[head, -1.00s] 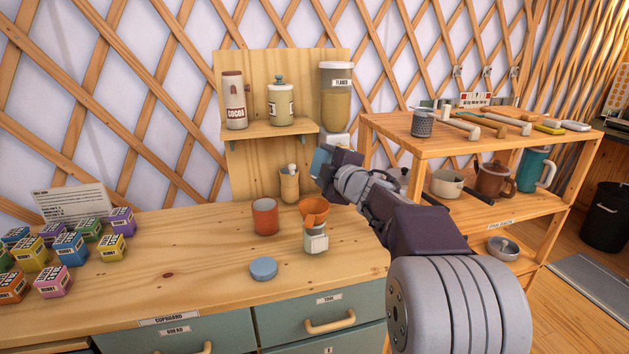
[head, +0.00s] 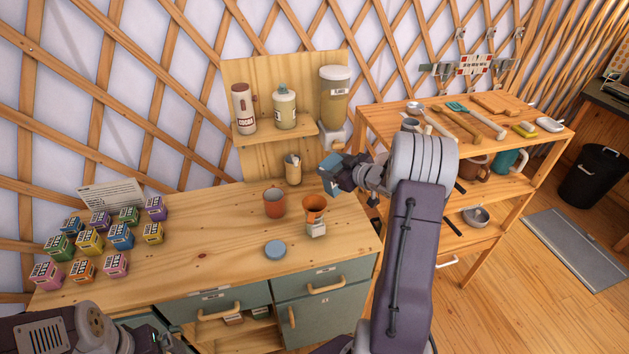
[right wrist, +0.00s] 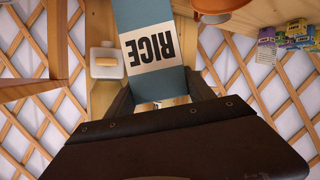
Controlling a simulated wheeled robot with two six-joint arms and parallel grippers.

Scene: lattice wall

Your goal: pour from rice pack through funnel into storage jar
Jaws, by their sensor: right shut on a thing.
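My right gripper (head: 345,172) is shut on the blue rice pack (head: 327,169). The pack's white label reads RICE, upside down, in the right wrist view (right wrist: 150,50). The gripper holds the pack above the counter, up and slightly right of the orange funnel (head: 314,202) in the head view. The funnel sits on the storage jar (head: 316,229), whose pale label faces front; the jar's contents are hidden. An orange rim, likely the funnel, shows at the top of the right wrist view (right wrist: 218,4). Part of my left arm shows at bottom left, without a clear gripper.
A red-brown cup (head: 274,203) stands left of the jar, and a blue lid (head: 275,249) lies in front. Several colored boxes (head: 90,241) fill the counter's left. A utensil pot (head: 293,170) stands behind. A tool shelf (head: 390,123) is at right.

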